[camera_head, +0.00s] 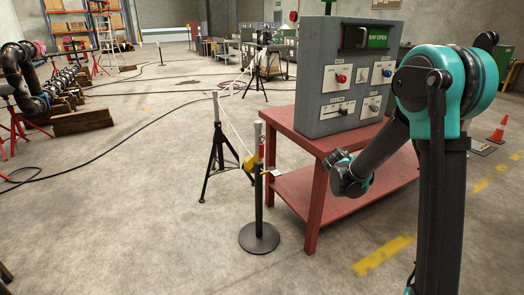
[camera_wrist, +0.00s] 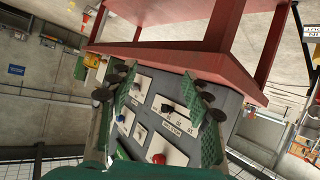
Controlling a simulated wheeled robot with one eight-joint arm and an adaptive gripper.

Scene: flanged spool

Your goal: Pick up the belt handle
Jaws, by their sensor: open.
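The belt handle appears to be the small yellow piece (camera_head: 251,162) near the top of a dark post with a round base (camera_head: 259,238), left of the red table. A thin pale belt or cord runs from there up and back. My gripper (camera_head: 350,176) is in front of the red table's near side, right of the yellow piece and apart from it. In the wrist view, my gripper's fingers (camera_wrist: 160,88) are spread with nothing between them. A small yellow shape (camera_wrist: 92,61) shows beyond the left finger; I cannot tell whether it is the same piece.
The red table (camera_head: 300,137) carries a grey control panel (camera_head: 350,70) with knobs and buttons, close to my arm. A black tripod stand (camera_head: 218,150) is behind the post. Dark cables lie on the floor at left.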

